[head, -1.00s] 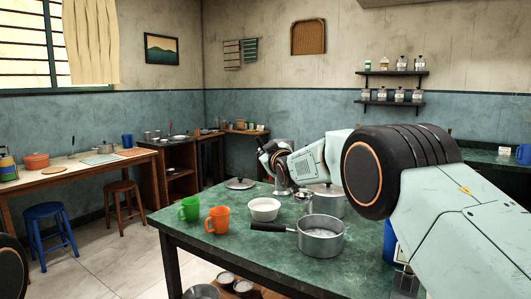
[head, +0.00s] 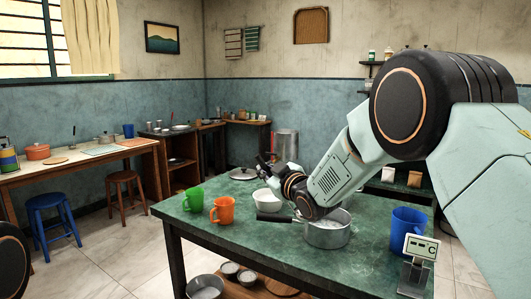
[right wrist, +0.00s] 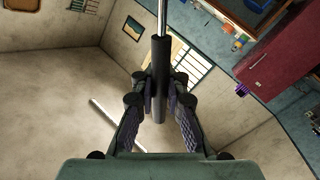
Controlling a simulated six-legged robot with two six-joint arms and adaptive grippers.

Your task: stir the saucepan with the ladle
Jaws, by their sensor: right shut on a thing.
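The saucepan (head: 328,235) is a grey metal pan on the green table, its black handle pointing left. My right wrist and forearm hang over its rear left rim and hide part of it. My right gripper (head: 267,164) is beyond the pan, above the table's back part. In the right wrist view my right gripper (right wrist: 158,95) is shut on the ladle's black handle (right wrist: 160,65), with a metal shaft running on from it. My left gripper is out of view.
A white bowl (head: 264,198), an orange mug (head: 223,210) and a green mug (head: 193,199) stand left of the pan. A blue container (head: 408,228) and a scale (head: 416,265) are at the right. The table's front middle is clear.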

